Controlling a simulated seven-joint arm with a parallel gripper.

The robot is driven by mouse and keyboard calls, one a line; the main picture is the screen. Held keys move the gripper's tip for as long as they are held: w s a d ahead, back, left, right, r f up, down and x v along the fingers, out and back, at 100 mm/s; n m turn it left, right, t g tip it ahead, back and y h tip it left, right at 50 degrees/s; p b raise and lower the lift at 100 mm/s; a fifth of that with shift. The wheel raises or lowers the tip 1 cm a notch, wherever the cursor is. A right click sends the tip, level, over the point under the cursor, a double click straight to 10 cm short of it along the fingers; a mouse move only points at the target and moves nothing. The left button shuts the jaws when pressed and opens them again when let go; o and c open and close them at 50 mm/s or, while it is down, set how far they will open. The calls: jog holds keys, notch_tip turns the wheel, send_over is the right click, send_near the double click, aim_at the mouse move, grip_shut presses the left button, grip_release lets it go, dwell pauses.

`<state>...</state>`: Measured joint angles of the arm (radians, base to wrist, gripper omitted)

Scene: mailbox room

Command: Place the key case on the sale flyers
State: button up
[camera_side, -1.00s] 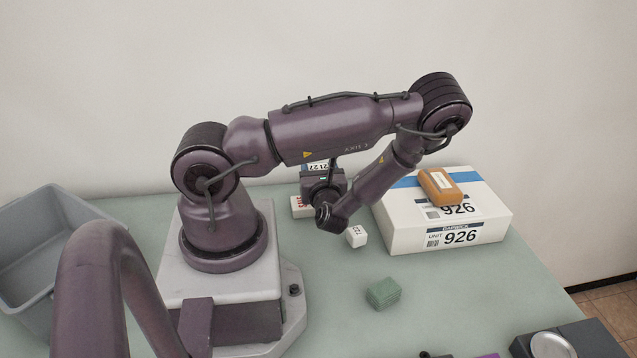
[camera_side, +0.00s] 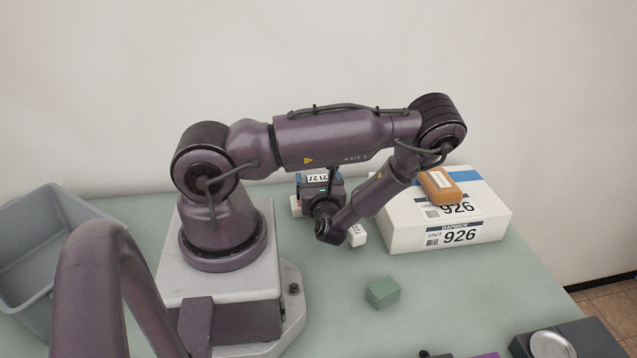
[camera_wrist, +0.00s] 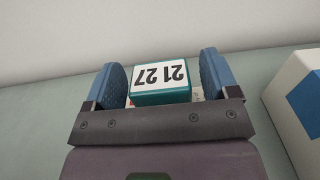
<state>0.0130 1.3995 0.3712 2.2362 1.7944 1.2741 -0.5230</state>
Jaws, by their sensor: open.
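A teal box with a white label reading 21 27, which I take to be the key case (camera_side: 317,178), is at my gripper (camera_side: 318,184). In the wrist view the key case (camera_wrist: 161,86) sits between the two blue fingers of my gripper (camera_wrist: 162,76), with a gap on each side. The fingers are open. The sale flyers (camera_side: 295,207) appear to be the low white stack with red print, mostly hidden behind my gripper. Slivers of white and red show beneath the key case in the wrist view; the contact itself is hidden.
A large white parcel (camera_side: 400,228) marked 926 stands to the right, with a brown labelled block (camera_side: 440,188) on top. A small white block (camera_side: 357,235) is near my wrist. A green block (camera_side: 382,292) lies in front. A grey bin (camera_side: 50,235) is at left.

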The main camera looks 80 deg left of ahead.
jog(key=shift+r, duration=0.2)
jog(key=d, duration=1.2)
jog(key=d+r+n+t+h, duration=0.2)
jog(key=d+r+n+h, duration=0.3)
jog(key=r, duration=0.4)
jog(key=w+d+r+n+t+h, duration=0.1)
jog(key=d+r+n+h, duration=0.4)
jog(key=r, duration=0.5)
jog(key=d+r+n+t+h, duration=0.2)
jog(key=d+r+n+h, duration=0.3)
jog(key=r+n+h, duration=0.3)
notch_tip(320, 180, up, 2)
jog(key=shift+w+r+t, duration=0.1)
jog(key=shift+w+t, duration=0.2)
